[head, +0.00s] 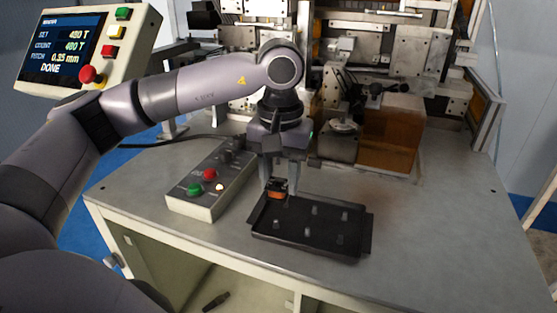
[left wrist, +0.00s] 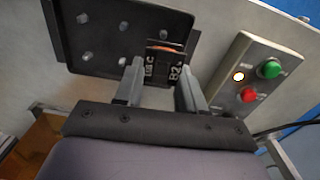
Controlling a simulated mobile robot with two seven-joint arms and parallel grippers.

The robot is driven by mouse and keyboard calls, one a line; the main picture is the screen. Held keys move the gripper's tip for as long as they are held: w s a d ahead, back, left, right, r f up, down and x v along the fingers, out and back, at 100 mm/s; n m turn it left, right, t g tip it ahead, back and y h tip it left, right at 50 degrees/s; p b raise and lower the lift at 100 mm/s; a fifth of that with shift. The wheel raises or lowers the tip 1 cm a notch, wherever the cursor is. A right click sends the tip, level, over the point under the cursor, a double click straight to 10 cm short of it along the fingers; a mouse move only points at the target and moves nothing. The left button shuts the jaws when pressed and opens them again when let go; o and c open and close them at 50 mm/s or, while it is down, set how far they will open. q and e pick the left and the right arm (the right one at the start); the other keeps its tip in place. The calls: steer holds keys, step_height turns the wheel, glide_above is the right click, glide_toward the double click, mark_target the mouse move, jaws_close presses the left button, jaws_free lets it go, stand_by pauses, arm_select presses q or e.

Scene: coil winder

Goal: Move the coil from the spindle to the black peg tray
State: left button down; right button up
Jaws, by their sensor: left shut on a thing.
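The coil (head: 277,194), a small black bobbin with an orange-copper winding, is between the fingers of my left gripper (head: 277,187) at the back left corner of the black peg tray (head: 295,239). The left wrist view also shows the coil (left wrist: 163,58) between the two grey fingers, with lettering on its dark parts. My left gripper is shut on it and points down. The tray (left wrist: 112,36) has several bare grey pegs. Whether a peg is inside the coil, or whether the coil touches the tray floor, I cannot tell. My right gripper is not in view.
A button box (head: 207,190) with green and red buttons stands left of the tray. The winding machine (head: 385,45) fills the back of the table, with an orange-brown block (head: 392,140) at its front. The table (head: 430,220) is clear right of the tray. The display panel (head: 75,48) reads DONE.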

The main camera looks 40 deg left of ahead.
mark_target(278, 201)
arm_select(q)
steer(key=shift+s+f, duration=0.2)
steer(key=shift+s, duration=0.1)
steer(key=shift+f+b, duration=1.6)
steer(key=shift+f, duration=0.8)
steer(key=shift+f, duration=0.1)
steer(key=shift+f+b, duration=0.75)
steer(key=shift+f, duration=0.1)
steer(key=c, duration=0.6)
jaws_free()
